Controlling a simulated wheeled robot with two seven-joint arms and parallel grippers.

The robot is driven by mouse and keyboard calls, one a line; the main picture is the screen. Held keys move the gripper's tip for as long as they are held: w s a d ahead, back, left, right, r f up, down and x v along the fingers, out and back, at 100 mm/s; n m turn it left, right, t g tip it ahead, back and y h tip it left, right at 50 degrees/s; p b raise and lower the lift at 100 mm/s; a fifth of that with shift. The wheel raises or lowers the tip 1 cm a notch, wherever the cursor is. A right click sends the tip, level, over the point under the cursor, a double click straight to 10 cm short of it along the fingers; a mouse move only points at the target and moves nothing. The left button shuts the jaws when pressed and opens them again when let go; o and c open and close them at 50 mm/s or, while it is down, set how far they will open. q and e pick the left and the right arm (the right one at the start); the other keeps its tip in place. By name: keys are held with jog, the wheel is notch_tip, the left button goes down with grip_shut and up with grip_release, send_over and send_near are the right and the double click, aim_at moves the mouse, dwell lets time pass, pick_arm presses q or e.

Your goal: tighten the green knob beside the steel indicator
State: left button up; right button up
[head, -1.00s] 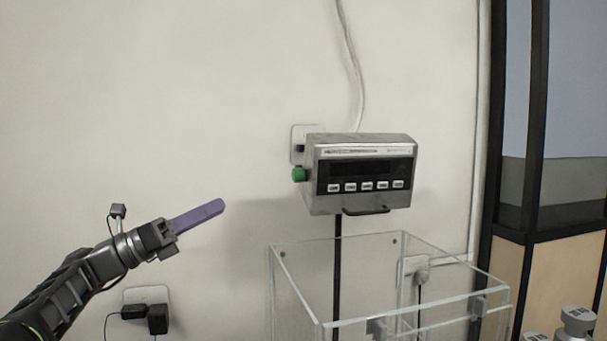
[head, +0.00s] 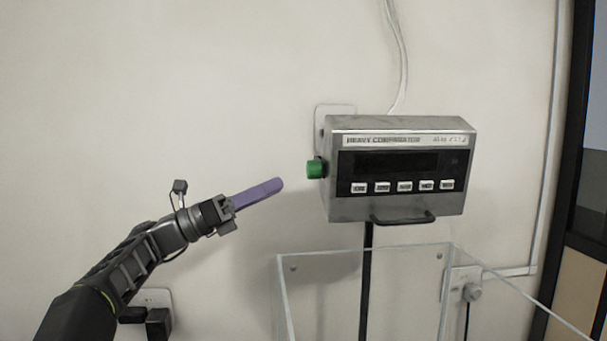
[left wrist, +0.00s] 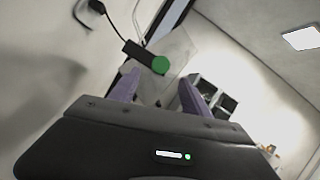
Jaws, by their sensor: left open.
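The green knob (head: 316,169) sticks out from the left side of the steel indicator (head: 398,206), which has a dark display and a row of buttons. My left gripper (head: 272,188) points its purple fingers toward the knob from the lower left, with a small gap between them. In the left wrist view the knob (left wrist: 160,65) shows beyond the two spread purple fingers (left wrist: 160,90), and nothing is between them. My left gripper is open and empty. My right gripper is not in view.
A clear-walled box (head: 365,262) stands below the indicator. A black post (head: 367,285) runs down from the indicator. A wall socket with black plugs (head: 158,322) is low at the left. A dark-framed panel (head: 590,150) stands at the right. The wall left of the knob is bare.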

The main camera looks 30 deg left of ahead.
aim_at(314, 170)
pick_arm(q)
jog(key=p+x, duration=0.2)
jog(key=x, duration=0.5)
jog(key=shift+d, duration=0.2)
jog(key=shift+w+r, duration=0.15)
jog(key=shift+c, duration=0.2)
grip_shut()
